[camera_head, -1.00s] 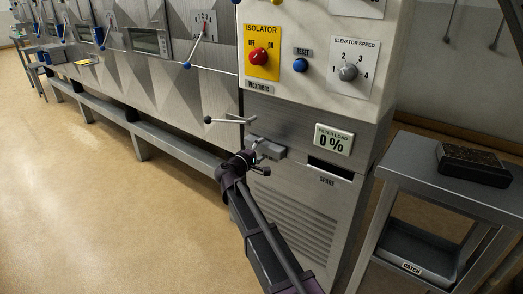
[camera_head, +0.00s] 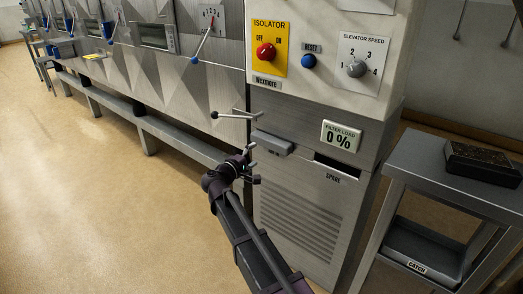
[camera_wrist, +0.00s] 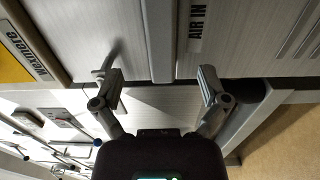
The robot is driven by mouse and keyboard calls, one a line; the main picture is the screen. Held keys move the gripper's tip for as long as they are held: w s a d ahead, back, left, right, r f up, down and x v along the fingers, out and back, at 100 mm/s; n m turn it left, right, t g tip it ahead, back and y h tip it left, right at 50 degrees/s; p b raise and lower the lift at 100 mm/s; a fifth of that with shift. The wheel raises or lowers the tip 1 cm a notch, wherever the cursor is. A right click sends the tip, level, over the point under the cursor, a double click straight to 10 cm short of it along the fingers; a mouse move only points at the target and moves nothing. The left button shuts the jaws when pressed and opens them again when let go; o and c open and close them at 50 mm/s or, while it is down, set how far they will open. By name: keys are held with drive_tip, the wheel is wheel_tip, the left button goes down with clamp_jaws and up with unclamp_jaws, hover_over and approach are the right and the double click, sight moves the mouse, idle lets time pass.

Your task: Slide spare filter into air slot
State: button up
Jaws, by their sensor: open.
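A grey filter block (camera_head: 274,143) sits at the air slot above the AIR IN label, its front standing out from the panel; how deep it goes is hidden. In the wrist view this block (camera_wrist: 163,40) lies ahead of the fingers, beside the AIR IN label (camera_wrist: 196,25). The spare slot (camera_head: 337,169), right of it above the SPARE label, shows as a dark opening. My gripper (camera_head: 253,165) is open and empty, just below and left of the block, apart from it. Its two spread fingers show in the wrist view (camera_wrist: 160,87).
A dark, dirty-looking filter (camera_head: 483,163) lies on the metal stand (camera_head: 425,165) at right, above the CATCH tray (camera_head: 423,247). A lever with a dark knob (camera_head: 235,114) sticks out above my gripper. Floor at left is clear.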

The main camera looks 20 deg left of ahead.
drive_tip(key=shift+v, duration=2)
drive_tip(key=shift+d, duration=0.1)
drive_tip(key=d+f+m+g+p, duration=0.1)
drive_tip(key=d+f+m+g, duration=0.3)
drive_tip(key=d, duration=1)
drive_tip(key=d+f+m+g, duration=0.3)
drive_tip(key=d+f+g, duration=0.3)
drive_tip(key=d, duration=0.8)
drive_tip(key=s+d+f+m+g+y+p, duration=0.1)
drive_tip(key=s+d+f+m+g+y, duration=0.25)
drive_tip(key=s+d, duration=0.45)
drive_tip(key=s+d+f+m+g+y, duration=0.3)
drive_tip(key=s+d+y, duration=0.1)
drive_tip(key=s+d, duration=0.45)
wheel_tip(320, 180, up, 38)
drive_tip(key=p, duration=3.8)
drive_tip(key=shift+w, duration=0.25)
drive_tip(key=shift+c, duration=0.2)
